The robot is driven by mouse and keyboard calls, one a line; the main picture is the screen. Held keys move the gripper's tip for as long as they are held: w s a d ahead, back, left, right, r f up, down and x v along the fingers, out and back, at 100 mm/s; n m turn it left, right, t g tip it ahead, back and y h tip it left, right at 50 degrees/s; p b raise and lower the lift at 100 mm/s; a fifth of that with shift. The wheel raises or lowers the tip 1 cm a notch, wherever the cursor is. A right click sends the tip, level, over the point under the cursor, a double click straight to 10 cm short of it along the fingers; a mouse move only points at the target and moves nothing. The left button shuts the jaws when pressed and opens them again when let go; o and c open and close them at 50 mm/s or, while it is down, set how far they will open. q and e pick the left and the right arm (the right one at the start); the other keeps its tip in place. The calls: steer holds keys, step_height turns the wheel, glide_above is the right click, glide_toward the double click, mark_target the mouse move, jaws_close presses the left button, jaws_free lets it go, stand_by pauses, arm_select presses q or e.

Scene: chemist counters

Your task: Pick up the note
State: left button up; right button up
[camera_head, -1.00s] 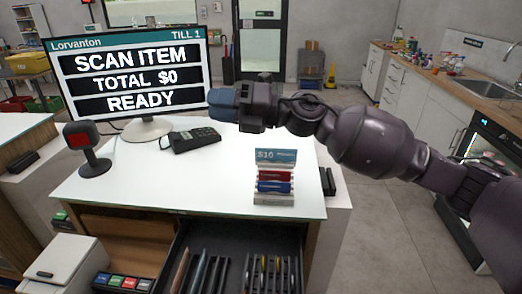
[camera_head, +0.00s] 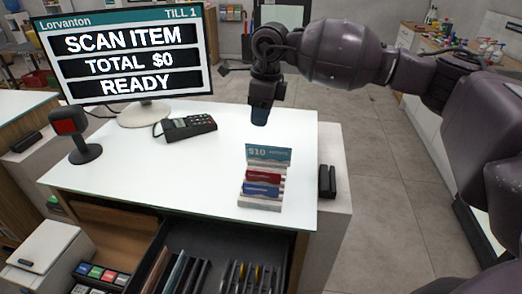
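I cannot make out a note clearly in the head view. The open till drawer (camera_head: 211,246) at the bottom holds several slots with thin edges standing in them, and I cannot tell whether any is a note. My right gripper (camera_head: 260,116) points down above the white counter, behind the card stand (camera_head: 262,200). My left gripper is out of view.
A till screen (camera_head: 128,55), a scanner (camera_head: 75,125) and a card terminal (camera_head: 189,127) stand on the counter (camera_head: 170,170). The counter's middle is clear. A small black device (camera_head: 327,181) is on the right-hand ledge. A white box (camera_head: 45,249) is at lower left.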

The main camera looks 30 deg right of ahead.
mark_target(268, 151)
steer(key=shift+g+h, duration=0.4)
steer(key=shift+h, duration=0.2)
steer(key=f, duration=0.3)
steer(key=s+f, duration=0.1)
steer(key=f, duration=0.3)
steer(key=d+f, duration=0.1)
steer(key=f, duration=0.2)
steer(key=shift+s+d+f, duration=0.1)
steer(key=shift+s+f, duration=0.15)
steer(key=shift+f, duration=0.15)
steer(key=shift+c, duration=0.5)
jaws_close()
steer(key=shift+r, duration=0.1)
